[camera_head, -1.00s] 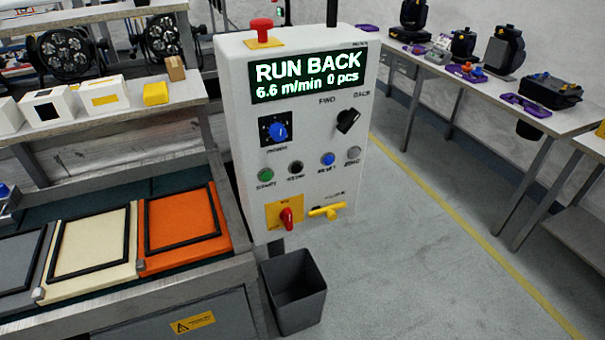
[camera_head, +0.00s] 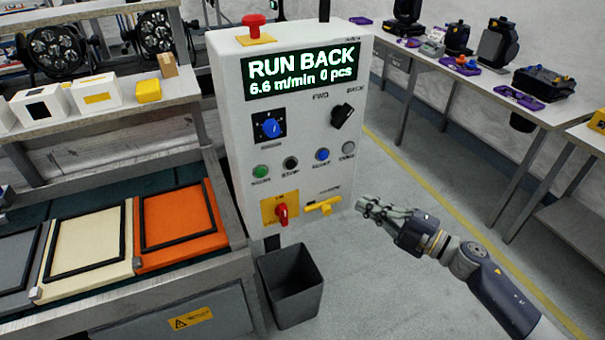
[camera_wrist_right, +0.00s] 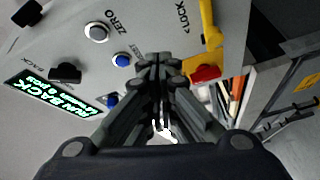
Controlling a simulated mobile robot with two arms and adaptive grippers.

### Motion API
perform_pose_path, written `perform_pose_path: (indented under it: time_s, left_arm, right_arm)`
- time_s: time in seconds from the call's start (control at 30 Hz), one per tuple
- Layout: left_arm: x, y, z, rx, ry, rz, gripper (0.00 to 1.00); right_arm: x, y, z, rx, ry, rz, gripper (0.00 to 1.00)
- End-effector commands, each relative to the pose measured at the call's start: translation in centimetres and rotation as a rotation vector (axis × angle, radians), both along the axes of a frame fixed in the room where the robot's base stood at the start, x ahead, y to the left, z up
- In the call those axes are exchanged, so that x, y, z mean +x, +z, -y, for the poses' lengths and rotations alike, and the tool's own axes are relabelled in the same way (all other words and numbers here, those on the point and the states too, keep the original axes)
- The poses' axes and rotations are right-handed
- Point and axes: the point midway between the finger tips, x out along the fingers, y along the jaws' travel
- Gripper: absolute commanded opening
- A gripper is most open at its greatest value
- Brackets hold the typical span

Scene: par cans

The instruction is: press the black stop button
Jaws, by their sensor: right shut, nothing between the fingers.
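The black stop button (camera_head: 290,163) sits on the white control box (camera_head: 235,130), between the green start button (camera_head: 261,171) and the blue reset button (camera_head: 322,154). My right gripper (camera_head: 366,204) is shut and empty, in front of the box, to the right of and lower than the button. In the right wrist view, the shut fingers (camera_wrist_right: 158,68) point at the panel, close to the blue reset button (camera_wrist_right: 122,60). The stop button does not show there and seems hidden behind the fingers. My left gripper is not in view.
The yellow handle (camera_head: 324,206) and red switch (camera_head: 282,212) protrude from the box below the buttons. A black selector (camera_head: 342,116) and blue knob (camera_head: 271,128) protrude above. A grey bin (camera_head: 292,287) stands below. Open floor lies to the right.

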Motion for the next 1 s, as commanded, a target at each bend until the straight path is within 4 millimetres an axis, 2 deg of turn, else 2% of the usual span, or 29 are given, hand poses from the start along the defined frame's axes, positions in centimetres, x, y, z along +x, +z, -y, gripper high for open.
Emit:
perform_pose_path:
  time_s: [0.03, 0.1, 0.2, 0.3, 0.77, 0.87, 1.0]
  left_arm:
    - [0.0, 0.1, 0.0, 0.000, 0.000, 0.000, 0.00]
    - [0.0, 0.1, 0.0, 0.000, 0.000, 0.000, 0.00]
    - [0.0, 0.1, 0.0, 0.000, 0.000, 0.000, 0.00]
    - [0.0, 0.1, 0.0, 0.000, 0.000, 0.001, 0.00]
    - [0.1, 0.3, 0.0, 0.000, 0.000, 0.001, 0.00]
    - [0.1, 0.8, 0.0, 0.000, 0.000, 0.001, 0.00]
    - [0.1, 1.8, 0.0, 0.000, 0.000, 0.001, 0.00]
  right_arm:
    - [-0.9, 2.4, -1.2, -0.047, 0.071, 0.061, 0.00]
    - [-2.3, 4.7, -2.7, -0.104, 0.156, 0.129, 0.00]
    - [-3.9, 6.8, -4.0, -0.166, 0.240, 0.194, 0.00]
    - [-4.9, 7.7, -4.7, -0.201, 0.286, 0.227, 0.00]
    - [-5.1, 8.1, -5.2, -0.212, 0.301, 0.239, 0.00]
    - [-4.7, 8.3, -6.1, -0.208, 0.302, 0.238, 0.00]
    - [-3.6, 8.6, -8.3, -0.206, 0.301, 0.241, 0.00]
